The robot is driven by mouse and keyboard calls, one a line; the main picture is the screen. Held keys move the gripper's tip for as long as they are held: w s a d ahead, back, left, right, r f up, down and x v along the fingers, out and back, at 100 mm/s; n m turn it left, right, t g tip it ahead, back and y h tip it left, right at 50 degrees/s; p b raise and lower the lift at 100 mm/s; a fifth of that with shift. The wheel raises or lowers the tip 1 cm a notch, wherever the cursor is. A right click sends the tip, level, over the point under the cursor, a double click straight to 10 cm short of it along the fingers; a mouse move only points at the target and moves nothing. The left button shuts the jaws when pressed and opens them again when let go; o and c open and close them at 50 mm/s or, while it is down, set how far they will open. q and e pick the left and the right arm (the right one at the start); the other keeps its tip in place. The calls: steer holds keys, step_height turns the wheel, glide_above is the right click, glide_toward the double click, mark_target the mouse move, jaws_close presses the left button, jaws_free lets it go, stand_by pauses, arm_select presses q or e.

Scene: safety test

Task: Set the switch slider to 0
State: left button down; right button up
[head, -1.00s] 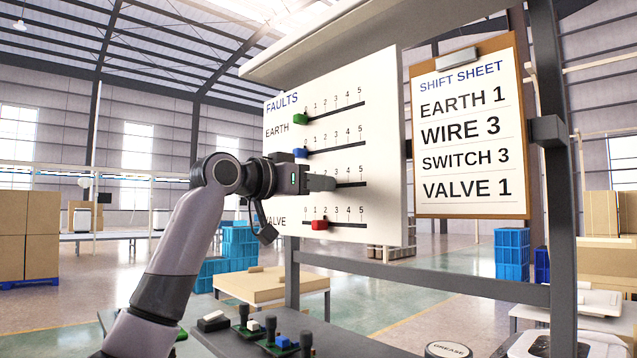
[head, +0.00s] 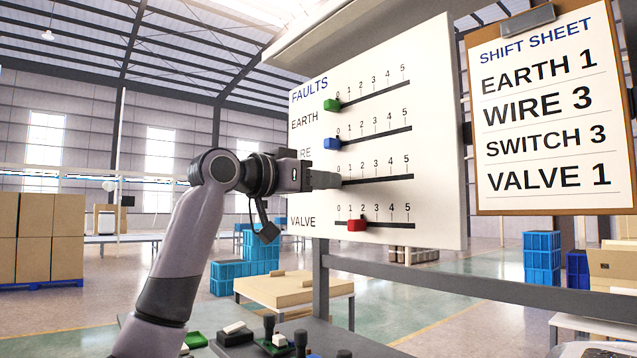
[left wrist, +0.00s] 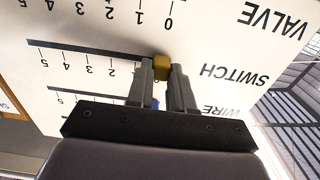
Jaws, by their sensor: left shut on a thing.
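The white fault board (head: 435,150) carries a SWITCH scale with a dark track (left wrist: 85,52). The yellow switch slider (left wrist: 162,62) is at the 0 end of that track in the left wrist view, where the board appears upside down. My left gripper (head: 338,180) is shut on this slider; in the left wrist view its fingertips (left wrist: 162,70) stand on either side of it. The fingers cover the switch's 0 mark in that view. In the head view the gripper hides the slider and the SWITCH label. My right gripper is not in view.
A green slider (head: 332,105) and a blue slider (head: 332,143) sit near 0 above; a red slider (head: 357,225) sits between 1 and 2 below. A shift sheet (head: 545,120) reads SWITCH 3. A grey frame rail (head: 450,282) runs below the board.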

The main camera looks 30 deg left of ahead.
arm_select(q)
steer(key=shift+a+r, duration=0.15)
steer(key=shift+a, duration=0.05)
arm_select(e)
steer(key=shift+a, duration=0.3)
arm_select(q)
steer(key=c, duration=1)
jaws_free()
steer(key=shift+w+a, duration=0.1)
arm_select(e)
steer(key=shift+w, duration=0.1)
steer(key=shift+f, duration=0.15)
arm_select(q)
steer(key=b+v, duration=0.2)
steer(key=v, duration=0.5)
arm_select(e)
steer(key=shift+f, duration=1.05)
